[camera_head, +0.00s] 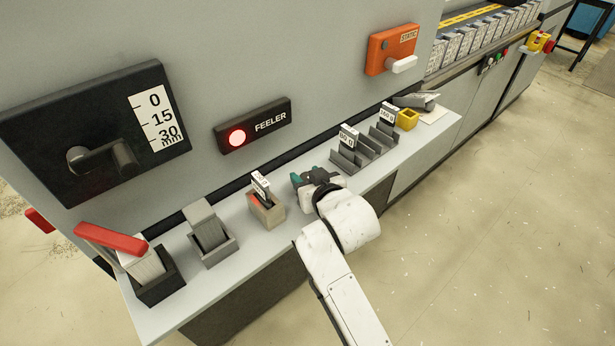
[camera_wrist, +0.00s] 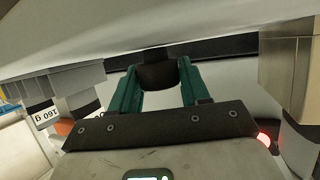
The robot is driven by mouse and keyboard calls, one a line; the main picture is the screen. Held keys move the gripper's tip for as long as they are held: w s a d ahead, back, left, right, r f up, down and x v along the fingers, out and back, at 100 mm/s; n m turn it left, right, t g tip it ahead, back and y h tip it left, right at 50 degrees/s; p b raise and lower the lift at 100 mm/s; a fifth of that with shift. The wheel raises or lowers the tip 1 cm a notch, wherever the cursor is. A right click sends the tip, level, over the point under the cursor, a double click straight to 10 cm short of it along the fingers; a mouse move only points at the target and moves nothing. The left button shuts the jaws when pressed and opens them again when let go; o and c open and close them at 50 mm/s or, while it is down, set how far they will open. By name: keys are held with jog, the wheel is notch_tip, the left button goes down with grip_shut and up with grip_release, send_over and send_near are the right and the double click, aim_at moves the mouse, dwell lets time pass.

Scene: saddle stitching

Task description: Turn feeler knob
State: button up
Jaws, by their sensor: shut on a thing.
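My gripper (camera_head: 312,180) is over the grey shelf, between the small labelled holder and the rack of grey dividers. In the wrist view its teal fingers (camera_wrist: 158,86) are shut on a dark round knob (camera_wrist: 157,70), one finger on each side. In the head view the knob is mostly hidden by my gripper, and I cannot tell how far it is turned. The FEELER sign (camera_head: 270,122) on the wall has a lit red lamp (camera_head: 237,137).
The small holder (camera_head: 266,210) stands close left of my gripper, and the divider rack (camera_head: 362,152) close right. A grey block in a tray (camera_head: 210,240) and a red-handled piece (camera_head: 110,238) stand farther left. A yellow cup (camera_head: 407,119) is at the right.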

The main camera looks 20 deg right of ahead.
jog(key=o, duration=1)
jog(key=v, duration=1)
jog(key=shift+s+r, duration=0.2)
jog(key=shift+s, duration=0.15)
jog(key=s+d+f+g, duration=0.6)
jog(key=s+f, duration=0.5)
jog(key=f, duration=0.1)
jog(key=s+f+g, duration=0.2)
jog(key=s, duration=0.4)
jog(key=s+d+f+g, duration=0.1)
jog(key=s+f+g, duration=0.1)
jog(key=s, duration=0.4)
jog(key=s+d+f+g, duration=0.1)
jog(key=s+f+g, duration=0.1)
jog(key=s, duration=0.3)
jog(key=shift+s+f+g, duration=0.3)
jog(key=shift+s+f, duration=0.1)
jog(key=shift+f, duration=0.3)
